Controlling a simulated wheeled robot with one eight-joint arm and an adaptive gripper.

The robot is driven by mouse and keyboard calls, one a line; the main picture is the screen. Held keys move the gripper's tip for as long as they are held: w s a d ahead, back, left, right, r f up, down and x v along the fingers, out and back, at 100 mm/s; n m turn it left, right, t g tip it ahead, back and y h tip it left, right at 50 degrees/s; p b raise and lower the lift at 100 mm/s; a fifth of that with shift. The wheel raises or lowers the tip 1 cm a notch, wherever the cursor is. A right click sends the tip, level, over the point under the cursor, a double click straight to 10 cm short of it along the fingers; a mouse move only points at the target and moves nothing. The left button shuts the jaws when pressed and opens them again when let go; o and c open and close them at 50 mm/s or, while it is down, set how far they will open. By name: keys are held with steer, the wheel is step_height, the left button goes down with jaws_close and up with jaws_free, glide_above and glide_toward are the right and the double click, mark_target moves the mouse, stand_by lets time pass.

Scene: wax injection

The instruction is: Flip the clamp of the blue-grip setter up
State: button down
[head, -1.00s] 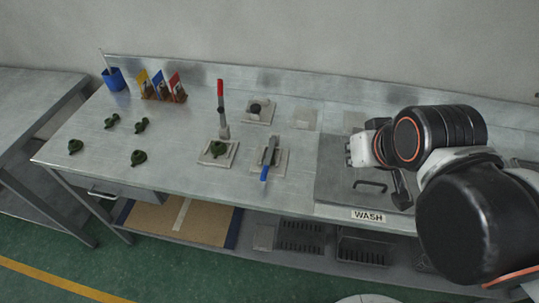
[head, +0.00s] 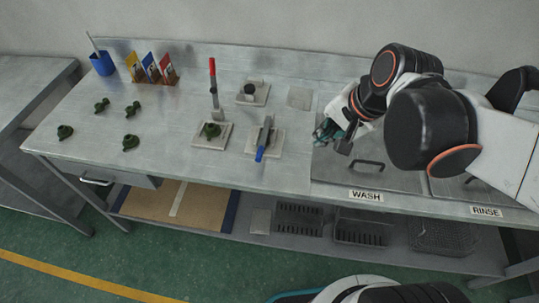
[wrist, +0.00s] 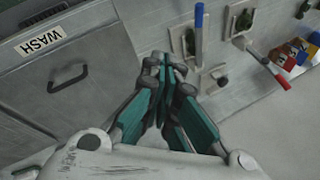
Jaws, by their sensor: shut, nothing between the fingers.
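The blue-grip setter (head: 265,140) stands on a pale plate on the bench, its clamp lever lying low with the blue grip (head: 260,155) pointing to the front edge. In the wrist view its blue grip (wrist: 199,18) shows at the top, beyond the fingertips. My gripper (head: 325,132) is to the right of the setter, above the wash lid's left edge, apart from the lever. In the wrist view my gripper (wrist: 163,62) has its teal fingers together with nothing between them.
Left of it, the red-grip setter (head: 213,90) stands with its lever upright and a green piece (head: 211,130) at its base. Several green pieces lie farther left. The wash lid (head: 335,172) with a handle is at right. Bench between setters and front edge is clear.

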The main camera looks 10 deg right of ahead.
steer(key=w+a+f+m+g+y+b, duration=0.1)
steer(key=w+a+f+m+y, duration=0.1)
steer(key=f+m, duration=0.3)
steer(key=w+a+f+m+g+y+b, duration=0.2)
steer(key=w+f+m+y, duration=0.1)
steer(key=f+m, duration=0.3)
steer(key=shift+w+a+f+m+y, duration=0.15)
steer(key=shift+w+a+m+y, duration=0.15)
steer(key=shift+w+m, duration=0.45)
steer(key=shift+s, duration=0.25)
steer(key=b+x, duration=0.4)
steer(key=x, duration=0.6)
steer(key=shift+s+b, duration=0.2)
steer(key=shift+b, duration=0.1)
